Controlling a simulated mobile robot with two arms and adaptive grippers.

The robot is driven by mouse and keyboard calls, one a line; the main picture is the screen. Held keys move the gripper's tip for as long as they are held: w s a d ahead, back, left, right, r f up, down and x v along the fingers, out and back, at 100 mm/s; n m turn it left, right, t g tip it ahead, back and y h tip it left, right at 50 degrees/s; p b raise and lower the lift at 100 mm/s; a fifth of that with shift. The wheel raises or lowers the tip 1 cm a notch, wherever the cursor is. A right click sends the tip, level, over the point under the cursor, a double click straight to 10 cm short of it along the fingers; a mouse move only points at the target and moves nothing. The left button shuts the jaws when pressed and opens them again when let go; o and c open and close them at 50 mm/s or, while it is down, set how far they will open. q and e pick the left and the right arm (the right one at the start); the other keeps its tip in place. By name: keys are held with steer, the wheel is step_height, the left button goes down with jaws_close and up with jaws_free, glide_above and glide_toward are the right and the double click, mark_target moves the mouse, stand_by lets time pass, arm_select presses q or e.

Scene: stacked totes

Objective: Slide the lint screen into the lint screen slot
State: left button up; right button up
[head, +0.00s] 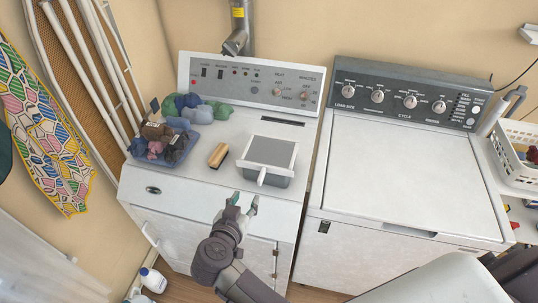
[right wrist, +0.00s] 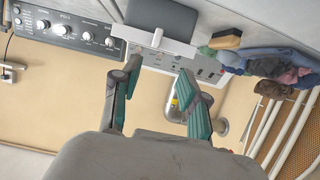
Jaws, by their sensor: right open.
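The lint screen (head: 270,150) is a flat grey panel with a pale frame and a white handle at its front. It lies over a grey box-like support on top of the left machine, handle towards me. The lint screen slot (head: 282,122) is a narrow dark slit behind it, near the control panel. My right gripper (head: 245,201) is open and empty at the machine's front edge, just short of the handle. In the right wrist view, the white handle (right wrist: 155,40) shows just beyond the spread fingertips, apart from them. My left gripper is not in view.
A wooden brush (head: 218,155) lies left of the screen. A blue basket (head: 160,152) of bunched clothes stands at the far left. The washer (head: 410,180) on the right has a clear lid. Its white laundry basket neighbour (head: 515,160) stands at the right edge.

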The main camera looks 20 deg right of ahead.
mark_target(259, 181)
steer(key=x, duration=0.4)
steer(key=b+x, duration=0.1)
steer(key=x, duration=0.2)
steer(key=shift+w+d+f+b, duration=0.1)
steer(key=shift+d+f+b, duration=0.2)
steer(key=shift+f, duration=0.05)
steer(key=shift+w+d+f, duration=0.1)
steer(key=shift+w+d, duration=0.15)
steer(key=shift+w, duration=0.15)
steer(key=b+x, duration=0.2)
steer(key=b, duration=0.1)
steer(key=b+x, duration=0.2)
steer(key=b, duration=0.1)
steer(key=shift+d+f, duration=0.25)
steer(key=shift+f, duration=0.1)
steer(key=shift+w+d, duration=0.2)
steer(key=shift+w, duration=0.15)
steer(key=shift+r, duration=0.15)
steer(key=shift+s, duration=0.1)
steer(key=shift+c, duration=0.6)
jaws_close()
